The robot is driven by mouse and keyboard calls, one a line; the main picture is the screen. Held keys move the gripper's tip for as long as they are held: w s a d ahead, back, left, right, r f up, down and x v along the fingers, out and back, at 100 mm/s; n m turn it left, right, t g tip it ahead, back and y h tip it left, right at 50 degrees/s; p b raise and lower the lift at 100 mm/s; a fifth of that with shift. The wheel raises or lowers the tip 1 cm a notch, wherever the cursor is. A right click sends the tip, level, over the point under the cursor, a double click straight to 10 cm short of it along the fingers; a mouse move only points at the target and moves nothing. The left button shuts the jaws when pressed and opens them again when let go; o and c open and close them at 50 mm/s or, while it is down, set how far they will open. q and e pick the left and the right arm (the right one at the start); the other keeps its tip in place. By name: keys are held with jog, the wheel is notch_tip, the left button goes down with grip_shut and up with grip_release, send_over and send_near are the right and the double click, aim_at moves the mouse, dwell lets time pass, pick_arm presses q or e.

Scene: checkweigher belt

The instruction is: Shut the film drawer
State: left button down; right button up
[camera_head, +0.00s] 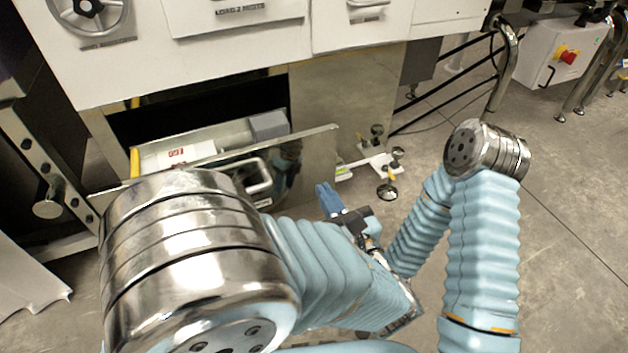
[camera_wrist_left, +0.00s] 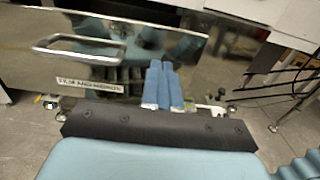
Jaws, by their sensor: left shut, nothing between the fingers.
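The film drawer stands open below the white cabinet, and its shiny metal front (camera_head: 312,154) shows in the head view. Its bar handle (camera_head: 262,184) shows beside my left arm, which hides the front's lower left. In the left wrist view the drawer front (camera_wrist_left: 25,30) carries the handle (camera_wrist_left: 80,50) and a white label strip (camera_wrist_left: 90,87). My left gripper (camera_head: 326,197) has blue fingers, shut and empty, to the right of the handle. In the left wrist view its fingertips (camera_wrist_left: 158,72) overlap the drawer front; I cannot tell whether they touch. My right gripper is not in view.
Inside the drawer are a white box (camera_head: 175,156) with a red mark and a grey block (camera_head: 270,125). A levelling foot (camera_head: 387,190) stands on the floor right of the drawer. A white control box (camera_head: 562,52) with a red knob is at the far right. Open floor lies between.

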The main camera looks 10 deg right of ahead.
aim_at(296, 145)
pick_arm(q)
jog(key=x, duration=1.2)
jog(key=shift+w+a+f, duration=0.1)
jog(key=shift+w, duration=0.05)
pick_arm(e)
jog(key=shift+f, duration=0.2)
pick_arm(q)
jog(key=shift+w, duration=0.1)
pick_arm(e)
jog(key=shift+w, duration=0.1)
